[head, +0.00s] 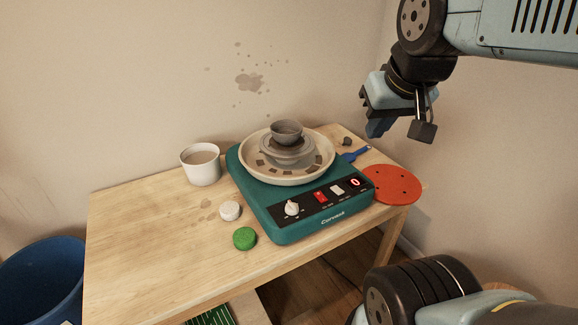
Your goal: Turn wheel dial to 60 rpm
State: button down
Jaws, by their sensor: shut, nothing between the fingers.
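The pottery wheel (252,190) is a teal box with a round cream splash pan on top, near the right end of the wooden table. Its black front panel carries a white dial (292,208) at the left end. To the right of the dial are a red switch (321,196), a white switch (338,190) and a small red-rimmed display (355,183), too small to read surely. My gripper (378,128) is shut and empty. It hangs in the air above and right of the wheel, well apart from the dial. The dial's exact pointer direction is hard to make out.
A small grey bowl (286,132) stands in the pan. A white mug (200,165), a white disc (230,211) and a green disc (244,238) are left of the wheel. A red bat (393,185) and a blue tool (355,154) lie right. The table's left part is clear.

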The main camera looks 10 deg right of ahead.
aim_at(291, 208)
jog(key=z, duration=0.4)
jog(key=k, duration=1.4)
jog(key=u, duration=0.5)
jog(key=i, duration=1)
jog(key=z, duration=0.05)
